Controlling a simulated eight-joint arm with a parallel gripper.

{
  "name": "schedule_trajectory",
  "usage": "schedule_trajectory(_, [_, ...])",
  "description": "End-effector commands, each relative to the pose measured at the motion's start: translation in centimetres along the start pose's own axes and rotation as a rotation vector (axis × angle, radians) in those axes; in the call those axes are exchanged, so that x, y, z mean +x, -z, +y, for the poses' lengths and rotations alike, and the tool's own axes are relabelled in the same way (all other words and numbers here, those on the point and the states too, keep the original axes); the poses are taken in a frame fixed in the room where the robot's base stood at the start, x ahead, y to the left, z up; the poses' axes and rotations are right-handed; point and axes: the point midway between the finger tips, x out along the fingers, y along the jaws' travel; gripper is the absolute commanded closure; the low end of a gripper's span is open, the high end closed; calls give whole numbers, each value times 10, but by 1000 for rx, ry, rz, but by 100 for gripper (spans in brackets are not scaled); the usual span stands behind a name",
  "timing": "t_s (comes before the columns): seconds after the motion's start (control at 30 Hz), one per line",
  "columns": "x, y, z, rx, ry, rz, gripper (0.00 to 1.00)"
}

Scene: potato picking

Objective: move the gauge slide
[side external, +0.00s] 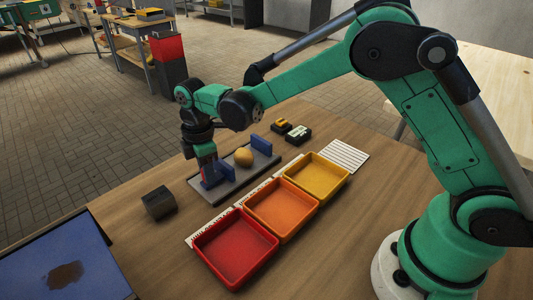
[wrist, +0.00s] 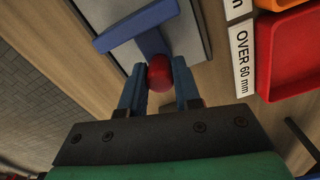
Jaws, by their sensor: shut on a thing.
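The gauge (side external: 262,172) is a grey plate with upright blue jaws, lying on the wooden table. A yellow-brown potato (side external: 243,158) sits on it between the fixed far jaw (side external: 258,141) and the blue slide (side external: 227,172). In the side view a gap seems to show between slide and potato, but I cannot tell if they touch. My gripper (side external: 208,176) points down at the plate's near-left end. In the wrist view my gripper (wrist: 158,82) is shut on the slide's red knob (wrist: 159,70), with the slide's blue bar (wrist: 136,26) just beyond. The potato is not visible there.
Red (side external: 205,243), orange (side external: 252,219) and yellow (side external: 347,178) trays stand in a row beside the gauge, with printed labels. A dark block (side external: 158,202) lies left of the gauge. Small black devices (side external: 298,133) stand behind. A blue surface (side external: 50,262) is at front left.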

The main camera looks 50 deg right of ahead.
Motion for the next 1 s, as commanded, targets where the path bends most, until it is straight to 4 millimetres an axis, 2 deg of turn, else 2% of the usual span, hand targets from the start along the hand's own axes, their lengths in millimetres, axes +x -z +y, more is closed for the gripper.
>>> schedule_trajectory(0.17, [0,-1,0,0,-1,0,100])
schedule_trajectory(0.2, [0,-1,0,0,-1,1,61])
schedule_trajectory(0.27, [0,-1,0,0,-1,0,44])
schedule_trajectory(0.3, [0,-1,0,0,-1,0,41])
schedule_trajectory(0.63, [-4,-1,0,0,-1,0,41])
schedule_trajectory(1.0, [-52,-1,0,0,-1,0,41])
